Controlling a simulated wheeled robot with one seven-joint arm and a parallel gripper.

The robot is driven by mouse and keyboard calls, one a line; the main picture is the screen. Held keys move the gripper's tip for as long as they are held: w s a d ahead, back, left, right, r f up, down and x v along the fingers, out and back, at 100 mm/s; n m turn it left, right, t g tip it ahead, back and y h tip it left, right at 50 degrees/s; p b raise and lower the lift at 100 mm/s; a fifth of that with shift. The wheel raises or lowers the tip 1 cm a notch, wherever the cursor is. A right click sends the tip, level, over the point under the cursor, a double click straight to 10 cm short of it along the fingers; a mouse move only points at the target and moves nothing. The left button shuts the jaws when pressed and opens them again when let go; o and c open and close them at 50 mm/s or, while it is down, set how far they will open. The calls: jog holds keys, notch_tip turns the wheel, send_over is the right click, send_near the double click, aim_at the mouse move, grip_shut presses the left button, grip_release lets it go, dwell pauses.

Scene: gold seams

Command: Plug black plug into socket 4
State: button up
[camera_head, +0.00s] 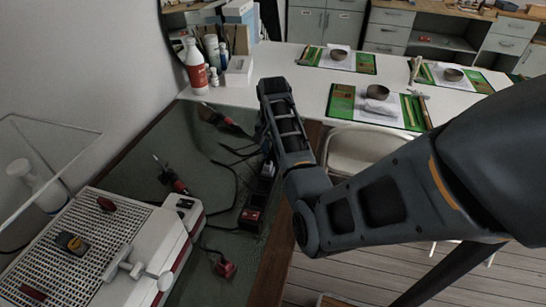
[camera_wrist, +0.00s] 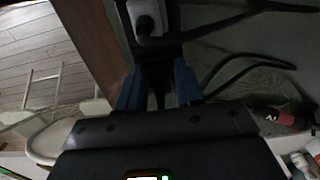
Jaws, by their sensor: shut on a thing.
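In the wrist view my gripper (camera_wrist: 157,82) has its two blue fingers closed on a dark thing between them, which I take to be the black plug (camera_wrist: 156,76). The plug's outline merges with the dark strip behind it. The power strip (camera_wrist: 168,48) runs up from the fingers, with a pale plug (camera_wrist: 147,18) seated in it just beyond them. I cannot tell whether the black plug touches the strip or which socket is socket 4. In the head view my arm hides the gripper and the held plug; part of the strip shows beside it (camera_head: 262,187).
A red-and-black block (camera_head: 250,217) lies at the strip's near end. A white perforated machine (camera_head: 120,250) stands at left. The table's wooden edge (camera_head: 275,255) runs close beside the strip.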

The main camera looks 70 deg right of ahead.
jog(key=c, duration=0.3)
jog(key=shift+c, duration=0.2)
jog(key=shift+r, duration=0.15)
jog(key=shift+r, duration=0.35)
notch_tip(320, 180, up, 3)
jog(key=shift+d+f, duration=0.1)
jog(key=s+d+r+p, duration=0.3)
jog(key=s+d+r, duration=0.3)
jog(key=s, duration=0.3)
jog(key=shift+s+d+r, duration=0.25)
jog(key=shift+d+r, duration=0.1)
jog(key=shift+r, duration=0.3)
jog(key=shift+w, duration=0.15)
